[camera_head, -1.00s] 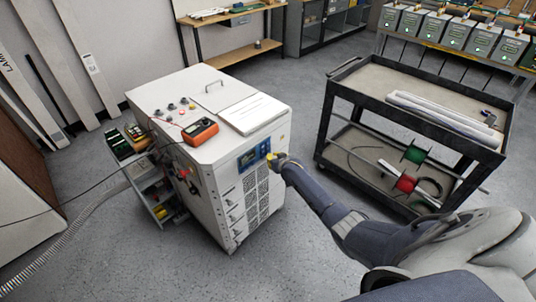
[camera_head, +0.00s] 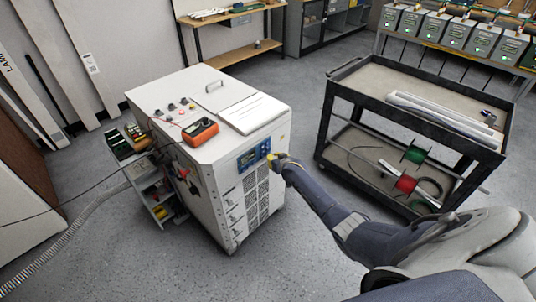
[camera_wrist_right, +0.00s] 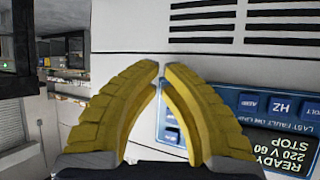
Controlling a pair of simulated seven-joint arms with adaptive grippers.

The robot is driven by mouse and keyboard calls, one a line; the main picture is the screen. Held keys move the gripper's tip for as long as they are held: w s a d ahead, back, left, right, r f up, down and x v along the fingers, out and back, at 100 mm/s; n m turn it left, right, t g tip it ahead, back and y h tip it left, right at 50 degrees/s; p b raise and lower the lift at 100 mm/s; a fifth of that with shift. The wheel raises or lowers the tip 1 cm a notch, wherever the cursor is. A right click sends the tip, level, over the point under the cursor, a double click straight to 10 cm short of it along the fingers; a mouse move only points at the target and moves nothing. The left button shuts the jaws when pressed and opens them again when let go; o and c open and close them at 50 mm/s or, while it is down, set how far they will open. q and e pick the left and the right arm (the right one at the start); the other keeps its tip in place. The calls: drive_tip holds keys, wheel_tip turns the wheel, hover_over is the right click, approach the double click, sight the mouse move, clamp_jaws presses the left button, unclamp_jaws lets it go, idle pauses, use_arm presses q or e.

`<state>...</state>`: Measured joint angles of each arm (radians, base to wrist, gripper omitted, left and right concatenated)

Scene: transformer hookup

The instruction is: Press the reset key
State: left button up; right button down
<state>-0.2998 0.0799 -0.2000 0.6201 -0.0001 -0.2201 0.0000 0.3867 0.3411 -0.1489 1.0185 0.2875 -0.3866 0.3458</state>
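The white cabinet (camera_head: 215,150) has a blue control panel (camera_head: 247,160) on its front face. My right gripper (camera_head: 271,158) is at the panel's right end. In the right wrist view its two yellow fingers (camera_wrist_right: 160,68) have their tips together with nothing between them, in front of the blue panel (camera_wrist_right: 232,118). Blue keys marked HZ and VOLT and a display reading READY and STOP show to the right of the fingers. A blue key (camera_wrist_right: 171,135) is partly hidden by the right finger. I cannot read a reset label or tell contact. My left gripper is out of view.
A black cart (camera_head: 345,100) with spools stands to the right. A cable and grey hose run at the left. The floor in front is clear.

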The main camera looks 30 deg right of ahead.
drive_tip(key=shift+s+d, duration=0.15)
drive_tip(key=shift+s, duration=0.25)
drive_tip(key=shift+s+d, duration=0.25)
drive_tip(key=shift+s, duration=0.55)
drive_tip(key=shift+s+d, duration=0.2)
drive_tip(key=shift+s, duration=0.6)
drive_tip(key=shift+s+d, duration=0.25)
drive_tip(key=shift+s, duration=0.55)
